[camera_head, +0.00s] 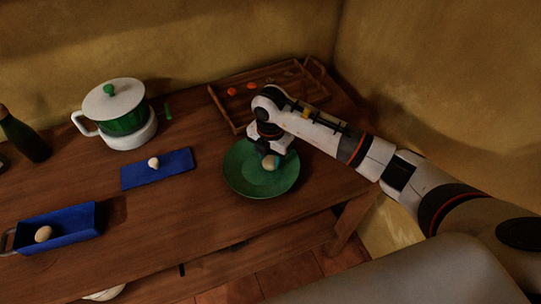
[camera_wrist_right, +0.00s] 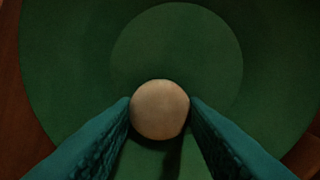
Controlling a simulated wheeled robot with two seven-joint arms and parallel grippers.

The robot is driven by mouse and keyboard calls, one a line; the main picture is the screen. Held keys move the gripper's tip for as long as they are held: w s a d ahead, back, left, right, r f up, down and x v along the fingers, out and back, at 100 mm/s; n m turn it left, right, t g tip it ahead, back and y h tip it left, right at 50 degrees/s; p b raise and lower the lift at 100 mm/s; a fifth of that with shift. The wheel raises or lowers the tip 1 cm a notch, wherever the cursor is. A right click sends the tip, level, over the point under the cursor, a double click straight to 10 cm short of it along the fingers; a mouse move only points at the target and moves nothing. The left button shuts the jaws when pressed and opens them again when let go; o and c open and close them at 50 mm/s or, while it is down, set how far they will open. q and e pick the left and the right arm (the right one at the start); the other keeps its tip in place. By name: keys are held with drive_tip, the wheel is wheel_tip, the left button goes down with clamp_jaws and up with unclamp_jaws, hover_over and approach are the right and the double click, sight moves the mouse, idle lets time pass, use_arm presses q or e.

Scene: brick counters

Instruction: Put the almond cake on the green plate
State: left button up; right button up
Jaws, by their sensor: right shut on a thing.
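The green plate (camera_head: 241,176) lies on the wooden table, right of the middle. The almond cake (camera_head: 269,162) is a small, pale beige, round piece. It shows in the right wrist view (camera_wrist_right: 160,109) between the two teal fingers, with the plate (camera_wrist_right: 177,45) behind it. My right gripper (camera_head: 272,156) is shut on the cake, over the plate. I cannot tell whether the cake touches the plate. My left gripper is not in view.
A wooden tray (camera_head: 221,107) with small orange items stands behind the plate. A blue board (camera_head: 135,177) with a small pale item, a green and white pot (camera_head: 125,123), a blue dish (camera_head: 75,222) with a brown egg-like item and a dark bottle (camera_head: 24,137) stand to the left.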

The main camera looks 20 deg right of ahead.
sight(270, 160)
drive_tip(key=o, duration=0.9)
drive_tip(key=shift+o, duration=0.2)
drive_tip(key=shift+r+p, duration=0.3)
drive_tip(key=shift+r, duration=0.3)
wheel_tip(270, 160, up, 11)
drive_tip(key=b, duration=0.2)
